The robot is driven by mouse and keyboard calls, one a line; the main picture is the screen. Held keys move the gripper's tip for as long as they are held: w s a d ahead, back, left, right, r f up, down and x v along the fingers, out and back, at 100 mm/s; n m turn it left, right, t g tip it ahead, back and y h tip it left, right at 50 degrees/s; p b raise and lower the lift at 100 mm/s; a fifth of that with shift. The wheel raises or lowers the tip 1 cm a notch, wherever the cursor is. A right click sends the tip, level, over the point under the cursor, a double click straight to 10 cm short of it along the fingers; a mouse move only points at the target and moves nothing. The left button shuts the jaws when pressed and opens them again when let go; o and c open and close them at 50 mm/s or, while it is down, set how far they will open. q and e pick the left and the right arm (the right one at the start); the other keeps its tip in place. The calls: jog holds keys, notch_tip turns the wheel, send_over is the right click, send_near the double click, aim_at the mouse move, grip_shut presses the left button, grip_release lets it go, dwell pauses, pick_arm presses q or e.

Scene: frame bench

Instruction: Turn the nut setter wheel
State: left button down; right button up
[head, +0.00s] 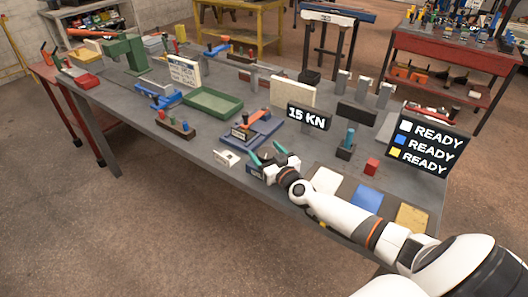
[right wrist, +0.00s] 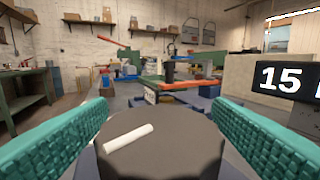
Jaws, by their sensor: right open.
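The nut setter wheel appears to be the dark grey round disc (right wrist: 180,150) with a white stripe on its face, low in the middle of the right wrist view. The stripe slants up to the right. My right gripper (right wrist: 165,130) is open, with a teal ribbed finger on either side of the disc; I cannot tell whether they touch it. In the head view my right gripper (head: 268,155) is over the bench's front edge, and the disc is hard to make out there. A sign (head: 309,116) behind it reads "15 KN". My left gripper is not in view.
White (head: 325,181), blue (head: 367,198) and yellow (head: 411,217) pads lie near my right arm, with a red block (head: 371,166) behind them. A board (head: 427,142) shows three READY lines. A small white box (head: 227,158) stands left of the gripper. A green tray (head: 212,103) lies farther back.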

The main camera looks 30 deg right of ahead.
jog(key=shift+w, duration=0.75)
jog(key=c, duration=1)
jog(key=m+h+p, duration=0.1)
jog(key=h+p, duration=0.1)
jog(key=p, duration=0.2)
jog(key=m+g+h+p, duration=0.1)
jog(key=m+h+p, duration=0.1)
jog(key=p, duration=0.2)
jog(key=shift+d+r+h, duration=0.2)
jog(key=shift+r+h, duration=0.2)
jog(key=shift+s+d+f+m+g+h+p, duration=0.15)
jog(key=shift+f+m+g+h+p, duration=0.2)
jog(key=shift+m+h+p, duration=0.45)
jog(key=o, duration=1)
